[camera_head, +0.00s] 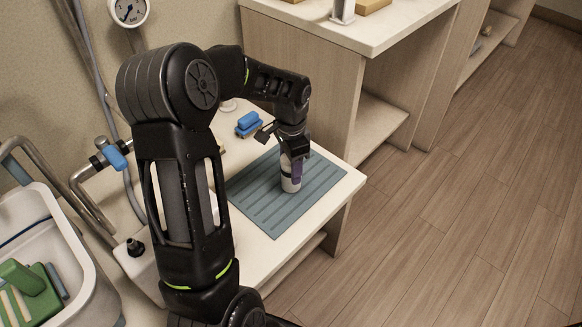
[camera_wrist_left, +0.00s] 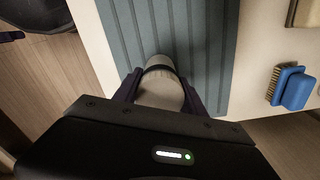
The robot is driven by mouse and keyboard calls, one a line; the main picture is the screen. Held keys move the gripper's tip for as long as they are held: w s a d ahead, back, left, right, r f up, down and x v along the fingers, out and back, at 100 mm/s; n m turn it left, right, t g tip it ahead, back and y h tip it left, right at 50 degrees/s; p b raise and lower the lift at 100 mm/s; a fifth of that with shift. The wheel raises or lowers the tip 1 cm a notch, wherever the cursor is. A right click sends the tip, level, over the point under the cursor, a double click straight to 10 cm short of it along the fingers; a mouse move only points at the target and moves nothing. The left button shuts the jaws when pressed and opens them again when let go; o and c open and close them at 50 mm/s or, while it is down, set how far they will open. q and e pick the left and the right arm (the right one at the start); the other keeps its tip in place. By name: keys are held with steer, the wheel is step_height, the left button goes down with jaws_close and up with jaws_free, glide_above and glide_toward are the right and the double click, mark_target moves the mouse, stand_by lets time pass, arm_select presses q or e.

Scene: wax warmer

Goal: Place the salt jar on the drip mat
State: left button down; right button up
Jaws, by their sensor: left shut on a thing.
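The salt jar (camera_head: 290,184) is a small pale cylinder. It is upright on or just above the blue-grey ribbed drip mat (camera_head: 262,207), near the mat's middle; I cannot tell whether its base touches. My left gripper (camera_head: 291,166) is shut on the jar from above, and its fingers hide part of it. In the left wrist view the jar (camera_wrist_left: 160,88) sits between the two dark fingers, over the ribbed mat (camera_wrist_left: 190,30). My right gripper is in neither view.
A blue brush (camera_head: 248,122) lies on the counter beyond the mat; it also shows in the left wrist view (camera_wrist_left: 292,88). A white sink (camera_head: 75,262) with a green item (camera_head: 28,280) is at the lower left. A taller cabinet (camera_head: 300,58) stands behind the counter.

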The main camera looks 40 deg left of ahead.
arm_select(q)
steer(key=shift+f, duration=0.1)
steer(key=c, duration=0.7)
jaws_free()
steer(key=shift+o, duration=0.2)
step_height(320, 180, up, 12)
steer(key=shift+r+p, duration=0.2)
steer(key=shift+p, duration=0.95)
steer(key=shift+f, duration=0.1)
